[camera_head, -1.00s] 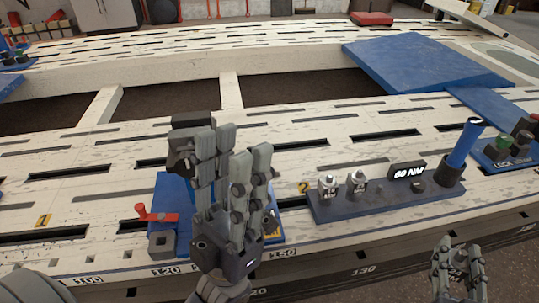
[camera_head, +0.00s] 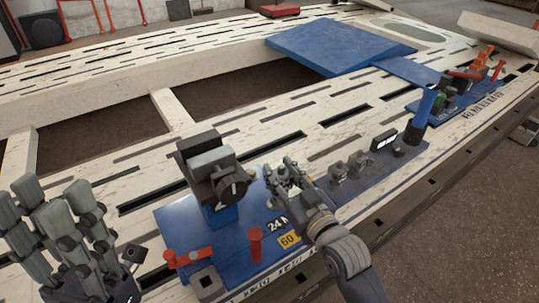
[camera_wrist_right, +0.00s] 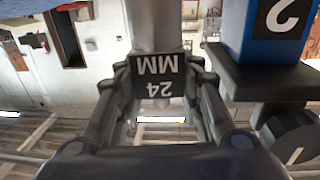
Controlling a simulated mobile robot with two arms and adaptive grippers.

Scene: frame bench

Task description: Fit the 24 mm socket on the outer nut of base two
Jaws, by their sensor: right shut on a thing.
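My right gripper (camera_head: 284,182) is shut on the 24 mm socket, just right of base two's clamp head. In the right wrist view the socket (camera_wrist_right: 158,78) shows a black face marked 24 MM between the fingers, with a grey cylinder beyond it. Base two (camera_head: 180,222) is a blue plate with a blue post carrying a dark head (camera_head: 205,160) and a round grey disc (camera_head: 233,187). In the wrist view the post (camera_wrist_right: 274,35) bears a 2. I cannot make out the outer nut. My left gripper (camera_head: 58,222) is open and empty at the left.
Red handles (camera_head: 190,256) stand at the plate's front. A further base (camera_head: 462,90) stands at far right. Open gaps lie behind.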

